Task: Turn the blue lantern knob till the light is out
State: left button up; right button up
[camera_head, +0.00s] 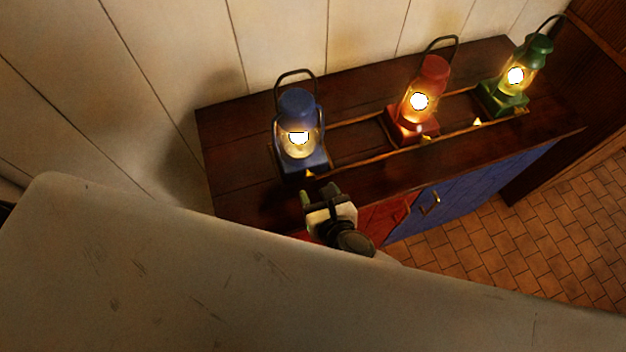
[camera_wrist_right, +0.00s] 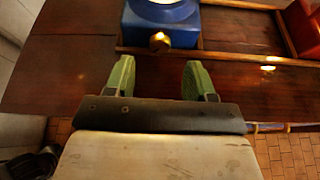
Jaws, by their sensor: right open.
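The blue lantern (camera_head: 298,105) stands upright and lit at the left end of the dark wooden cabinet top. Its small brass knob (camera_wrist_right: 159,42) is on the front of its blue base (camera_wrist_right: 178,22) in the right wrist view. My right gripper (camera_head: 321,191) is in front of the lantern's base in the head view. In the wrist view its green fingers (camera_wrist_right: 158,78) are apart and empty, with the knob beyond the tips and roughly midway between them. The fingers do not touch the knob. My left gripper is in neither view.
A lit red lantern (camera_head: 432,75) and a lit green lantern (camera_head: 538,50) stand farther right on the cabinet top (camera_head: 235,148). A low wooden rail (camera_head: 372,157) runs around the lanterns. A plank wall (camera_head: 300,35) is behind. Tiled floor (camera_head: 500,245) lies in front.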

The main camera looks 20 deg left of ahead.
aim_at(311, 179)
jog(key=shift+x, duration=2.3)
jog(key=c, duration=0.9)
